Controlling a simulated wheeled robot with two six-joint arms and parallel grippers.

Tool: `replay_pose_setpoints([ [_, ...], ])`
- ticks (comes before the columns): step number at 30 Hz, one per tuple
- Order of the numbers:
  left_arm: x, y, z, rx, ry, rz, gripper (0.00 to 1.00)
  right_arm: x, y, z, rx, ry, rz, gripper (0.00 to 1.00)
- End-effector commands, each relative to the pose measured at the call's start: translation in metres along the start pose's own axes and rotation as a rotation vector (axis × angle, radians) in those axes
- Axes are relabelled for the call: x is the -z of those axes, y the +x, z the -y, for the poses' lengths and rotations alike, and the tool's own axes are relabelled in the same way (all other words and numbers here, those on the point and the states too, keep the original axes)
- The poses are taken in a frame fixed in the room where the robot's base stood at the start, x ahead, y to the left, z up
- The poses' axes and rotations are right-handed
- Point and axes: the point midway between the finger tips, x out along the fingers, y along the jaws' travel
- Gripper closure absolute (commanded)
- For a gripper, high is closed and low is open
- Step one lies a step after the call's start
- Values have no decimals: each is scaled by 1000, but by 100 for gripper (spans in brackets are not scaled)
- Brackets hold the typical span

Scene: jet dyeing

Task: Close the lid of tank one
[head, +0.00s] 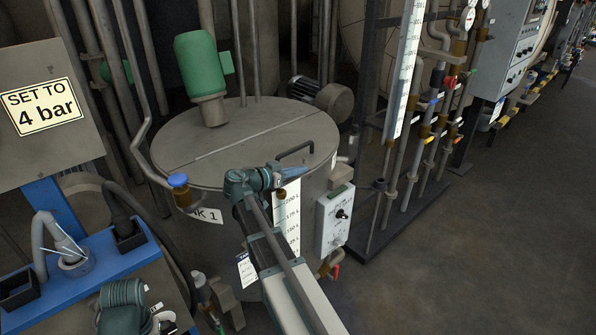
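A green motor (202,62) stands on the tank's back part. A control box (334,220) and a pipe rack (415,130) stand to the right. A blue bench (105,272) and a "SET TO 4 bar" sign (42,106) are at left. Open floor (480,250) lies at right.

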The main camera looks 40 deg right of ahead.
Motion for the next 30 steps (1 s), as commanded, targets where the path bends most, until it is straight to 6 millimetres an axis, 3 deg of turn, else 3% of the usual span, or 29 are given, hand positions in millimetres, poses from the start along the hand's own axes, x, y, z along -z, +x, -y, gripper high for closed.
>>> replay_pose_setpoints([
  [14, 0, -1, 0, 0, 0, 0, 53, -3, -7, -1, 0, 1, 13, 100],
  [30, -2, -28, 3, 0, 0, 0, 53, 1, -112, -1, 4, 0, 3, 100],
])
